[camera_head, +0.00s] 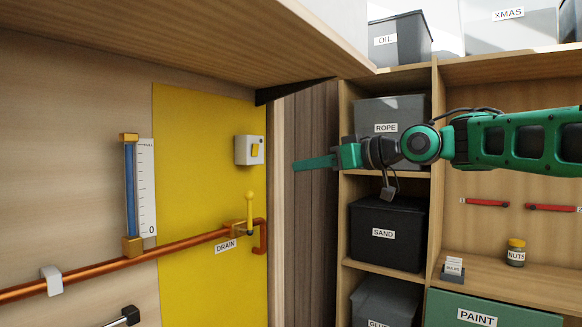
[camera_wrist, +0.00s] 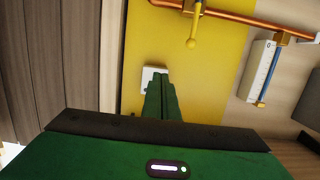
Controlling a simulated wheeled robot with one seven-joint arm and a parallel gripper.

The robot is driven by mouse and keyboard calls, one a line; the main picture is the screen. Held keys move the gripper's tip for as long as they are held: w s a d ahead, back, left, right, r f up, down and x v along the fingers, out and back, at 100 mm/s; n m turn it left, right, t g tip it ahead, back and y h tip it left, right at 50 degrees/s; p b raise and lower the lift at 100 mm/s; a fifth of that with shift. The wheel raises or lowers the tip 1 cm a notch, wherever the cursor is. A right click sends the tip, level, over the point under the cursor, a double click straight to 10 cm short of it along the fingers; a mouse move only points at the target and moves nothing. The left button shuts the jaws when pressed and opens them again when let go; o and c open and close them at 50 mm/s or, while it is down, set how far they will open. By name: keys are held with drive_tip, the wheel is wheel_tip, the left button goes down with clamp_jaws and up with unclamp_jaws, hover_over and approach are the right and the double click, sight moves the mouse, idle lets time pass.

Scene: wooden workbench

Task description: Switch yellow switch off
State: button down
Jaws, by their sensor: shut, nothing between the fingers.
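My gripper (camera_head: 295,166) is shut and empty, pointing left, a little right of the box in the head view. In the wrist view my shut green fingers (camera_wrist: 161,80) point at the white box (camera_wrist: 150,74) and cover part of it. The yellow rocker is hidden there. I cannot tell whether the fingertips touch the box; in the head view they look apart from it.
A yellow valve lever (camera_head: 250,212) stands upright on a copper pipe (camera_head: 190,243) below the switch, near a DRAIN label (camera_head: 226,246). A blue gauge (camera_head: 130,195) is left. A shelf with bins, including a ROPE bin (camera_head: 388,116), stands behind my arm. A wooden overhang (camera_head: 190,35) is above.

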drive_tip(key=shift+s+d+f, duration=0.1)
drive_tip(key=shift+s+d, duration=0.35)
drive_tip(key=shift+d, duration=0.15)
drive_tip(key=s+d+f+m+g+h, duration=0.1)
drive_tip(key=s+d+f+m+h, duration=0.25)
drive_tip(key=d+f, duration=0.45)
drive_tip(key=s+d+f+m+h, duration=0.3)
drive_tip(key=d+f+h, duration=0.1)
drive_tip(key=d+f, duration=0.45)
drive_tip(key=s+d+f+m+g+h, duration=0.1)
drive_tip(key=s+d+f+m+h, duration=0.25)
drive_tip(key=d+f, duration=0.5)
drive_tip(key=s+d+f+m+g, duration=0.2)
drive_tip(key=s+f, duration=0.3)
drive_tip(key=s, duration=0.4)
drive_tip(key=s+d+f+m+g+h, duration=0.1)
drive_tip(key=s+f, duration=0.4)
drive_tip(key=s, duration=0.5)
drive_tip(key=s+d+f+m+g, duration=0.4)
drive_tip(key=s+d+f, duration=0.1)
drive_tip(key=s, duration=0.5)
drive_tip(key=shift+d+f+g+h, duration=0.3)
drive_tip(key=shift+d+f+g, duration=0.1)
drive_tip(key=shift+f, duration=0.1)
